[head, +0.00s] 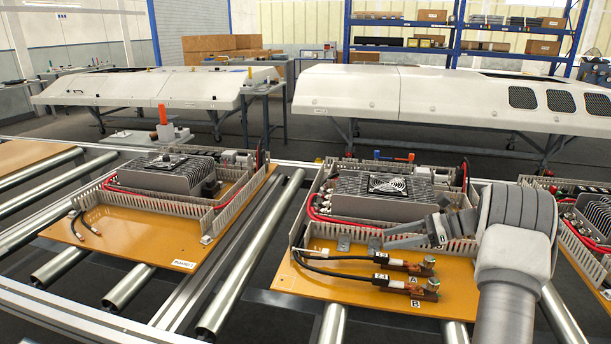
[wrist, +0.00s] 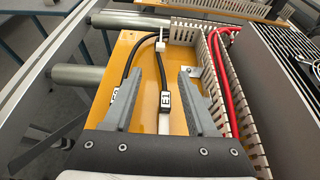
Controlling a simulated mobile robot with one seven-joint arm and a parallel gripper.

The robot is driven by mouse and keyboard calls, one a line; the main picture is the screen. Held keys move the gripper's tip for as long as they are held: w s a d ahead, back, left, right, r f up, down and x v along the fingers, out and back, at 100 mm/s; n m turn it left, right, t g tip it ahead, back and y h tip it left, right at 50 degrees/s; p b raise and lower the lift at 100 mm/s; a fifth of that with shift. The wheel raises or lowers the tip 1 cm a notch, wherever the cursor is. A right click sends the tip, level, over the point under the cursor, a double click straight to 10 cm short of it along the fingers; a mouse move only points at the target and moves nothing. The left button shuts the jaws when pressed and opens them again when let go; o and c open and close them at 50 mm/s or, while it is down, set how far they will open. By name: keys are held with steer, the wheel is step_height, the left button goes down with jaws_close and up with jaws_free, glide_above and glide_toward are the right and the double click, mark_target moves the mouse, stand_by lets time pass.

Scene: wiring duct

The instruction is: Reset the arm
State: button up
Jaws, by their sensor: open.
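My gripper (head: 392,236) is open and empty, reaching left over the near wall of the wiring duct on the middle board. In the wrist view my gripper (wrist: 158,72) has its two fingers well apart, above the orange board (wrist: 128,50). Two black cables (wrist: 160,68) run below it. The other cable's label (wrist: 115,95) is partly hidden by the left finger. In the head view the cables (head: 340,273) lead to copper-coloured terminals (head: 420,268) beside the marks A and B.
The slotted grey duct wall (head: 350,233) and red cables (wrist: 222,70) lie close to my gripper. A finned grey unit with a fan (head: 385,190) stands behind. A second board (head: 120,240) lies left on the rollers (head: 235,285). Open air lies above the boards.

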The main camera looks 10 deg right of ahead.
steer(key=s+a+r+n+g+h, duration=0.3)
steer(key=s+a+r+n+h, duration=0.45)
steer(key=s+a+r, duration=0.6)
steer(key=s+a+n+t+h, duration=0.2)
steer(key=s+a+n, duration=0.1)
steer(key=s+n, duration=0.5)
steer(key=s+a+n+t+h, duration=0.1)
steer(key=s+a+n+h, duration=0.2)
steer(key=s+n, duration=0.55)
step_height(320, 180, up, 16)
steer(key=s+m+p, duration=0.1)
steer(key=s+p, duration=0.1)
steer(key=p, duration=1.4)
steer(key=shift+s+f+m+t, duration=0.15)
steer(key=shift+s+m+t, duration=0.15)
steer(key=shift+d, duration=0.1)
steer(key=shift+c, duration=0.6)
